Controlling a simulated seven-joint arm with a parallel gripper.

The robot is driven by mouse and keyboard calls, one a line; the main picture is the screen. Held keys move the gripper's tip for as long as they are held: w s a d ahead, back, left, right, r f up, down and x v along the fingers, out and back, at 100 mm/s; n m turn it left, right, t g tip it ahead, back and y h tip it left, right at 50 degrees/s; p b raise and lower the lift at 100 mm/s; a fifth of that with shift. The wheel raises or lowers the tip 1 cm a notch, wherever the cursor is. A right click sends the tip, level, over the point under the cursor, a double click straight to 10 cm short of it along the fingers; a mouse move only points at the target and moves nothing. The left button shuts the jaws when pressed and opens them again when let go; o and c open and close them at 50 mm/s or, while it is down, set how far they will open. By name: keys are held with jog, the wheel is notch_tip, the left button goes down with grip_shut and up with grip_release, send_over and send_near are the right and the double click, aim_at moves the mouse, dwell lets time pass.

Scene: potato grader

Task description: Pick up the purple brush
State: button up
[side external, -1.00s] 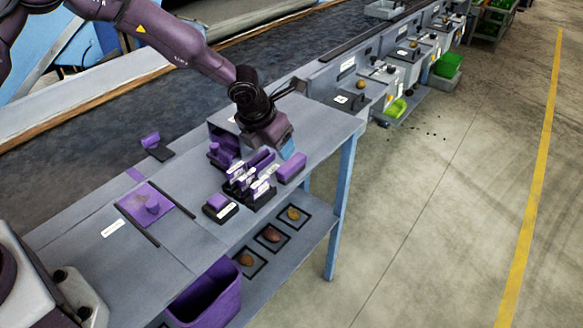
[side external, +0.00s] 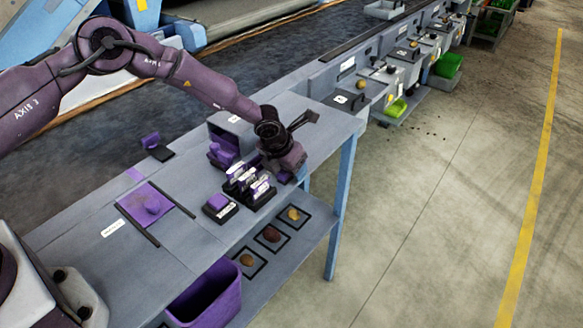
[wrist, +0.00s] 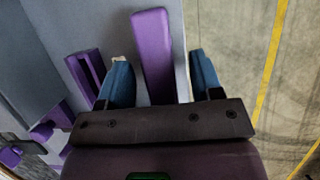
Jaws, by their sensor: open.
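A long purple block, which I take to be the purple brush (wrist: 153,50), lies on the grey bench top. In the wrist view it sits between the two blue fingers of my gripper (wrist: 164,80), nearer the left one, with a gap on the right. My gripper is open. Its palm hides the block's near end. In the side view my gripper (side external: 287,168) is low over the bench and covers most of the block; only a bit of purple (side external: 284,178) shows beneath. Bristles are not visible.
A dark rack with purple pieces and white labels (side external: 247,188) stands close left of my gripper; one purple bar (wrist: 85,75) shows beside the left finger. A small purple block on a black base (side external: 219,205) is nearby. The bench's edge is close on the right.

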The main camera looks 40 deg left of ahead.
jog(key=c, duration=1)
jog(key=shift+r, duration=0.15)
jog(key=shift+r, duration=0.25)
notch_tip(320, 180, up, 2)
jog(key=shift+r, duration=0.1)
jog(key=s+r, duration=0.3)
jog(key=s, duration=0.1)
jog(key=s+a+r, duration=0.1)
jog(key=s+r, duration=0.2)
jog(key=s, duration=0.2)
jog(key=s+a+r, duration=0.1)
jog(key=s+r, duration=0.3)
jog(key=s, duration=0.1)
